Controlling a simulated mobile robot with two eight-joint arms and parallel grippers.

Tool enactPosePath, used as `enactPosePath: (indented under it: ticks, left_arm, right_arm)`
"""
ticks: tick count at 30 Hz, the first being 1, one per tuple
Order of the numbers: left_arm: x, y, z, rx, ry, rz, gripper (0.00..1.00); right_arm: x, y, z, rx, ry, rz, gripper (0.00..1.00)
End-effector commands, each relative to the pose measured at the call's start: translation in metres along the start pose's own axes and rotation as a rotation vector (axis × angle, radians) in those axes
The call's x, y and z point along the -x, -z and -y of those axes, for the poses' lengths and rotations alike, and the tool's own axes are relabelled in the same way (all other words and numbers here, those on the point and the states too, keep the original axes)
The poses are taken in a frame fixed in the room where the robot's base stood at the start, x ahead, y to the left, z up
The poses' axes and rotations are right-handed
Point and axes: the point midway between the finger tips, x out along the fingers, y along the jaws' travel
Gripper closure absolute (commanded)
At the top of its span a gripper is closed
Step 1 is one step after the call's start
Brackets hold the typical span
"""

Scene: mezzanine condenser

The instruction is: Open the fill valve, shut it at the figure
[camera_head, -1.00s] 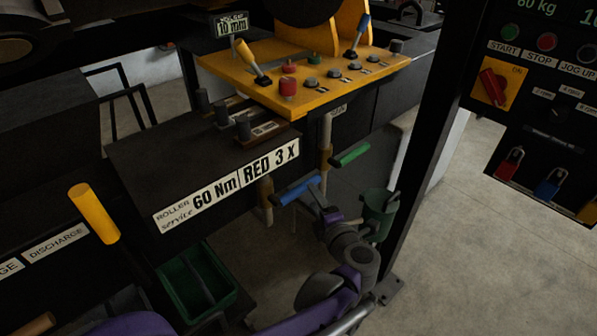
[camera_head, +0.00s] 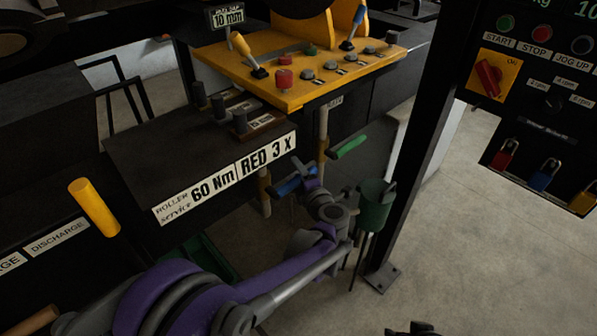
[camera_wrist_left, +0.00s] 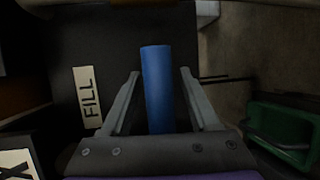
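The blue lever handle (camera_head: 288,187) sticks out at the bench front, below the "RED 3 X" plate. In the left wrist view the blue handle (camera_wrist_left: 157,88) lies between my left gripper's (camera_wrist_left: 158,80) two fingers, with a narrow gap on each side. A white "FILL" label (camera_wrist_left: 87,97) is on the dark panel beside it. In the head view my left gripper (camera_head: 298,180) is at the blue handle and partly covers it.
A green handle (camera_head: 349,146) is just right of the blue one. A green bucket (camera_head: 375,207) hangs by the dark post (camera_head: 420,150). A yellow handle (camera_head: 94,207) stands by the "DISCHARGE" label. A green container (camera_wrist_left: 285,132) shows in the wrist view.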

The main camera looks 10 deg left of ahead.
Motion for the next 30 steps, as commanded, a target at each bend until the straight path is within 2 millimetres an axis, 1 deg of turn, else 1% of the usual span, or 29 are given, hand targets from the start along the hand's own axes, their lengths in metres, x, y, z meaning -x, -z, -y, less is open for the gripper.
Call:
enactPosePath:
  ticks: [1, 5, 6, 8, 9, 10, 30]
  left_arm:
    - [0.0002, -0.0001, 0.0000, 0.000, 0.000, 0.000, 0.49]
    - [0.0003, -0.0001, -0.0001, 0.000, 0.000, 0.000, 0.72]
    - [0.0003, -0.0001, -0.0001, 0.000, 0.000, 0.000, 0.79]
    - [0.0003, -0.0001, -0.0001, 0.000, 0.000, 0.000, 0.90]
    - [0.0004, -0.0001, -0.0001, 0.000, 0.000, 0.000, 0.97]
    - [0.0004, -0.0001, -0.0001, 0.000, 0.000, 0.000, 1.00]
    - [0.0004, -0.0002, -0.0001, 0.000, 0.000, 0.000, 1.00]
  right_arm:
    - [0.0000, 0.0000, 0.0000, 0.000, 0.000, 0.000, 0.38]
    - [0.0000, 0.0000, 0.0000, 0.000, 0.000, 0.000, 0.38]
    - [0.0000, 0.0000, 0.0000, 0.000, 0.000, 0.000, 0.38]
    - [0.0000, 0.0000, 0.0000, 0.000, 0.000, 0.000, 0.38]
    - [0.0000, 0.0000, 0.0000, 0.000, 0.000, 0.000, 0.38]
    - [0.0000, 0.0000, 0.0000, 0.000, 0.000, 0.000, 0.38]
    - [0.0000, 0.0000, 0.0000, 0.000, 0.000, 0.000, 0.38]
